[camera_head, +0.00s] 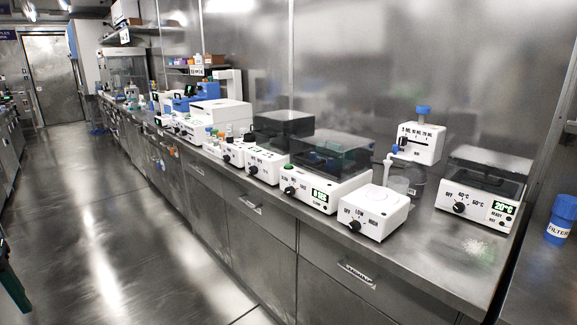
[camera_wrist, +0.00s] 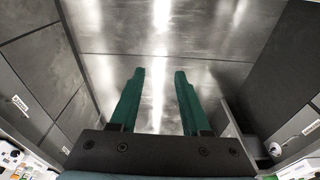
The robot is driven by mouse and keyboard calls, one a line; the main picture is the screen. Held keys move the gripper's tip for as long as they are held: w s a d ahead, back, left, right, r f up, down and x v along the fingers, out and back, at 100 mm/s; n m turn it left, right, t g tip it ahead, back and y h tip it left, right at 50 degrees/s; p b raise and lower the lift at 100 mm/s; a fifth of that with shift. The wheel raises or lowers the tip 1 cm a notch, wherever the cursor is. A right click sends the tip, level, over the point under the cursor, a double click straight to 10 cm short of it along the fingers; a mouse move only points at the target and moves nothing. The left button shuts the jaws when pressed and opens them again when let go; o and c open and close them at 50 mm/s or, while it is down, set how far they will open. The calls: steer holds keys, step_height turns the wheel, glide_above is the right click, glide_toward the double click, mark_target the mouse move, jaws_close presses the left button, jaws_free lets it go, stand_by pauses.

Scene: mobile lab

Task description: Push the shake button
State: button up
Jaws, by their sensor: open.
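No label reading "shake" is legible in the head view. A white device with a dark see-through lid (camera_head: 325,185) stands on the steel bench, with a small green button (camera_head: 289,166), a black knob and a lit green display on its front. I cannot tell for sure whether this holds the shake button. My gripper (camera_wrist: 159,72) shows in the wrist view with two green fingers apart and nothing between them, above the steel floor. In the head view only a green part of it shows at the lower left edge, well away from the bench devices.
The steel bench (camera_head: 470,245) runs along the wall with several white devices. A stirrer-like box (camera_head: 374,212), a dispenser with a blue cap (camera_head: 420,142) and a heater with a green display (camera_head: 484,190) stand at the right. A blue bottle (camera_head: 562,218) is far right. The aisle floor (camera_head: 110,220) is clear.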

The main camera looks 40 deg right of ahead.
jaws_close()
stand_by(1.3)
